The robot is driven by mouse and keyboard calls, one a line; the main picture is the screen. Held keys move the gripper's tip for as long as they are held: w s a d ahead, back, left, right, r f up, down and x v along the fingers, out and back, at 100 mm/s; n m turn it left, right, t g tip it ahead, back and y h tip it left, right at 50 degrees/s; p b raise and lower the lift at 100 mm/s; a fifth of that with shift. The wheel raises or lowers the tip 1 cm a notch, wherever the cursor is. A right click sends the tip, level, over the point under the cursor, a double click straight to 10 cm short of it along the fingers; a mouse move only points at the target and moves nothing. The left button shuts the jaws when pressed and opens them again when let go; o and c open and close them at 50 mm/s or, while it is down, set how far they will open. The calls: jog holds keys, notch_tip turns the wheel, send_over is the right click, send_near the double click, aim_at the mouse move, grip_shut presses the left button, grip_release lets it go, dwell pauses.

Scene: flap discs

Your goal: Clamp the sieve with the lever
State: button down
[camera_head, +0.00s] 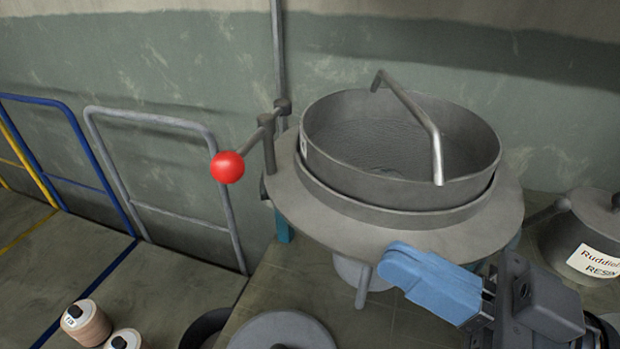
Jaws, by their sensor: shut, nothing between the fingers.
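The sieve (335,175) is a round grey metal pan with a fine mesh floor and a bent bar handle (412,108) across its rim. It sits in a ring on a round grey stand plate (290,197). The lever (251,143) is a thin rod with a red ball knob (227,167), mounted on a post at the plate's left; its knob end points down and left. My gripper (392,264) has blue fingers and is shut and empty. It is at the plate's front right edge, apart from the lever. I cannot tell whether it touches the plate.
A grey pot labelled resin (580,240) stands at right. A round lid (282,332) and spools (86,322) are at the bottom. Grey and blue rail frames (160,118) stand at left by the wall. Space left of the knob is open.

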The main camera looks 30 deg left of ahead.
aim_at(242, 174)
dwell(0.3)
jog(key=a+r+p, duration=0.1)
jog(key=a, duration=0.3)
jog(key=a+r+p, duration=0.1)
jog(key=a+p, duration=0.1)
jog(key=a, duration=0.2)
jog(key=a+p, duration=0.1)
jog(key=a, duration=0.3)
jog(key=shift+s+a+r, duration=0.25)
jog(key=shift+s+r, duration=0.05)
jog(key=shift+r, duration=0.1)
jog(key=shift+a+p, duration=0.4)
jog(key=shift+a, duration=0.25)
